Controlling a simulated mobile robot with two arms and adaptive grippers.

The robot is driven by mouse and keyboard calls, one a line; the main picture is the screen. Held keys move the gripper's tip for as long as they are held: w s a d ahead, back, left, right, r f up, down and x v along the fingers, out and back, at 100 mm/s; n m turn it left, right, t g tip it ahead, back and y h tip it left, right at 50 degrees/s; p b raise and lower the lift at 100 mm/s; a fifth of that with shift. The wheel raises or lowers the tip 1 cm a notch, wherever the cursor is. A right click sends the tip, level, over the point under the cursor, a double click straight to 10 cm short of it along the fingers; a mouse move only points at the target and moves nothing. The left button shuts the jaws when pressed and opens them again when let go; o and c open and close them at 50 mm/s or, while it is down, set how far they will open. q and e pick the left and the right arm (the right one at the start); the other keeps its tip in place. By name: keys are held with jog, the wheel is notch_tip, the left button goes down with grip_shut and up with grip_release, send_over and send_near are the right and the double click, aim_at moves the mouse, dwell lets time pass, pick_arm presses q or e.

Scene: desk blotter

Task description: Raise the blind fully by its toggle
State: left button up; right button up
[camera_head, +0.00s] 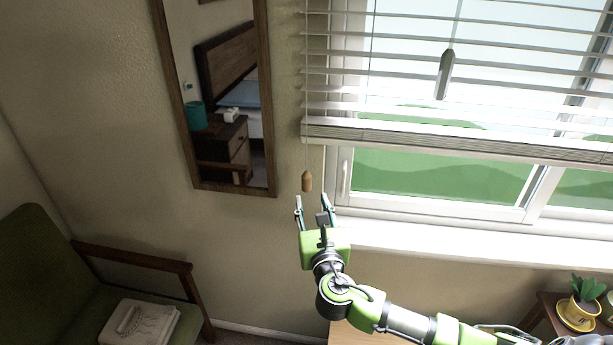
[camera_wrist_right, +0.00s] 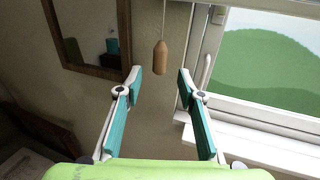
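The white slatted blind (camera_head: 460,144) hangs over the upper part of the window, its bottom rail partway down. A small wooden toggle (camera_head: 307,181) hangs on a thin cord at the blind's left edge. My right gripper (camera_head: 313,202) is open and empty just below the toggle in the head view. In the right wrist view the toggle (camera_wrist_right: 160,58) hangs beyond and between the two spread fingertips (camera_wrist_right: 160,84), touching neither as far as I can tell. A grey wand (camera_head: 445,75) hangs in front of the slats. My left gripper is not in view.
A wood-framed mirror (camera_head: 265,100) hangs on the wall left of the cord. The window sill (camera_head: 450,238) juts out right of my right gripper. A green armchair (camera_head: 40,260) stands at left, and a potted plant (camera_head: 578,312) at lower right.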

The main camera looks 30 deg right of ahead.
aim_at(307, 184)
jog(key=p+x, duration=0.2)
jog(key=x, duration=0.8)
jog(key=shift+w+d, duration=0.1)
jog(key=shift+w, duration=0.05)
grip_shut()
